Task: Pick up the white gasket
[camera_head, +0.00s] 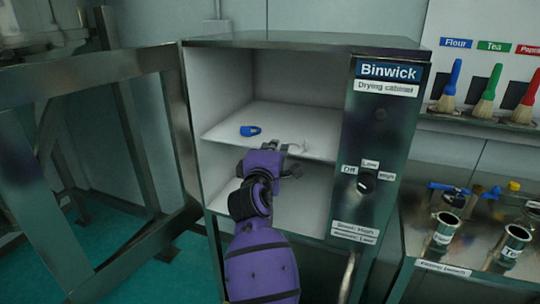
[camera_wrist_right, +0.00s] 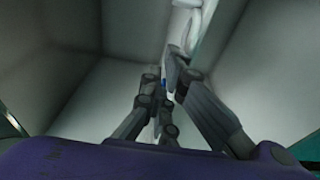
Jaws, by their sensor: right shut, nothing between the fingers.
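The white gasket (camera_head: 299,147) lies on the upper white shelf of the drying cabinet, towards the right side. It is pale on a pale shelf and partly hidden by my right gripper. In the right wrist view a white curved piece (camera_wrist_right: 197,22), which looks like the gasket, shows at the top, just beyond the fingers. My right gripper (camera_head: 287,148) is at the front of the upper shelf, close to the gasket. Its fingers (camera_wrist_right: 168,80) are shut and empty. I cannot tell whether they touch the gasket. My left gripper is not in view.
A blue clamp-like item (camera_head: 250,131) lies on the upper shelf, left of my gripper. The cabinet's right panel (camera_head: 378,130) carries a knob. The open door frame (camera_head: 150,75) stands at the left. Brushes and metal cups (camera_head: 447,228) are at the right.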

